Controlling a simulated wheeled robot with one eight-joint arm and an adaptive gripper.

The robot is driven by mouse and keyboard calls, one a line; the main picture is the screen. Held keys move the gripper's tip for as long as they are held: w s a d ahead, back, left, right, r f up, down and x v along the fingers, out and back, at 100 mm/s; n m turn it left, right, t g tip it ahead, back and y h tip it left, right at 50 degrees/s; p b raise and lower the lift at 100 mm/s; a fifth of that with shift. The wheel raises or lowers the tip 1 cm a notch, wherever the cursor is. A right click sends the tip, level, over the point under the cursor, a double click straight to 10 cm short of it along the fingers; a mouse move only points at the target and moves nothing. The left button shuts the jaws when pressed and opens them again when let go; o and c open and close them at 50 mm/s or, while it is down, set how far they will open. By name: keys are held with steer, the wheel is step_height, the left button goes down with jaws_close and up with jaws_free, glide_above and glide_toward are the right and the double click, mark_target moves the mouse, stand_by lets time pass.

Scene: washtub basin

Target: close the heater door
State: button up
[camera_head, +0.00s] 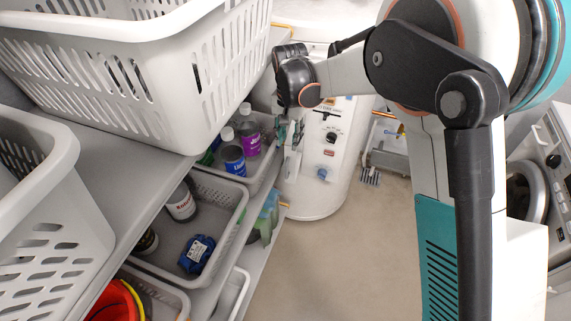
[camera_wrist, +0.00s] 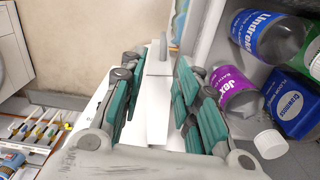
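The white rounded heater (camera_head: 318,195) stands on the floor past the shelf end, with knobs and a red label on its front. My gripper (camera_head: 289,135) is beside the heater's left side, next to the shelf. In the wrist view, my gripper (camera_wrist: 157,100) has its teal finger pads well apart. A narrow white panel (camera_wrist: 157,75), possibly the heater door, stands between and beyond the fingers; I cannot tell whether they touch it. The door's hinge and how far it stands open are not clear in either view.
A shelf on the left holds white baskets (camera_head: 140,70) and grey bins (camera_head: 222,205). Bottles, including a purple-labelled one (camera_head: 249,135) and a blue-labelled one (camera_head: 232,155), stand close to my gripper. The floor (camera_head: 350,250) in front is clear. A washing machine (camera_head: 545,180) is at right.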

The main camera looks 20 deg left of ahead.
mark_target(286, 164)
steer(key=f+b, duration=0.1)
steer(key=f, duration=0.3)
steer(key=f+b, duration=0.2)
steer(key=f, duration=0.3)
steer(key=f+b, duration=0.1)
steer(key=f, duration=0.4)
steer(key=shift+s+a+f+b, duration=0.15)
steer(key=shift+a+b, duration=0.15)
steer(key=shift+b, duration=0.05)
jaws_close()
